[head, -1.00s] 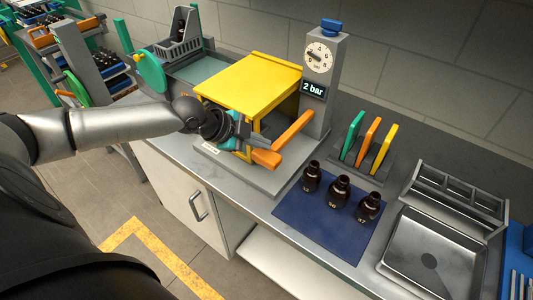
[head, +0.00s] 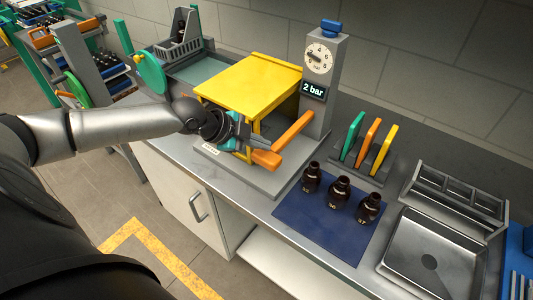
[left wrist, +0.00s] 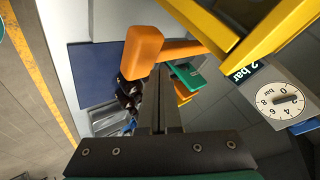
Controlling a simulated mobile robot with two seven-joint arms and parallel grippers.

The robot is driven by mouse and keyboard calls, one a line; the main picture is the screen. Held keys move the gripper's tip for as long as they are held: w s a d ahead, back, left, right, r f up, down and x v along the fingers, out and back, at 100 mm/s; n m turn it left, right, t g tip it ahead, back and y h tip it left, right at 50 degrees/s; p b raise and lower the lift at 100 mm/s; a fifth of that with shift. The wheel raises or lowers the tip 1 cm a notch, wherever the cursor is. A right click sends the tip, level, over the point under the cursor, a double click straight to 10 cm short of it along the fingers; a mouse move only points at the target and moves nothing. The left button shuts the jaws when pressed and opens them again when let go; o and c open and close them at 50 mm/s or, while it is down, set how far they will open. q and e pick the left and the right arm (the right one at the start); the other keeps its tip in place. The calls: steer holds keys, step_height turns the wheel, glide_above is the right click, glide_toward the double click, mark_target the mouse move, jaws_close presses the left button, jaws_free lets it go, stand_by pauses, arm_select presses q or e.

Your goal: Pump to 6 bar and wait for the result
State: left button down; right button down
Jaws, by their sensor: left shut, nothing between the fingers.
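The pump stand with its yellow cover (head: 248,84) sits on the bench, and a grey column (head: 322,122) rises at its right. The dial gauge (head: 319,58) is on the column, and the display (head: 313,91) below it reads 2 bar. The orange pump lever (head: 292,131) slopes down towards the front, ending in a thick orange grip (head: 265,158). My left gripper (head: 244,138) is shut and empty close beside the lever. In the left wrist view, its closed fingers (left wrist: 160,104) point past the orange grip (left wrist: 142,51); contact is unclear. The right gripper is out of view.
Three dark amber bottles (head: 338,192) stand on a blue mat (head: 322,234). Green, orange and yellow panels (head: 369,143) stand in a rack behind. A metal tray (head: 428,258) is at the right. A blue knob (head: 330,26) tops the column.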

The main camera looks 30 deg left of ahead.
mark_target(258, 159)
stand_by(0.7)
arm_select(q)
steer(key=shift+f, duration=0.45)
steer(key=shift+f+b, duration=1.95)
steer(key=shift+f, duration=0.85)
stand_by(1.9)
steer(key=shift+r, duration=0.15)
stand_by(0.4)
steer(key=shift+r+p, duration=3)
steer(key=shift+r, duration=0.1)
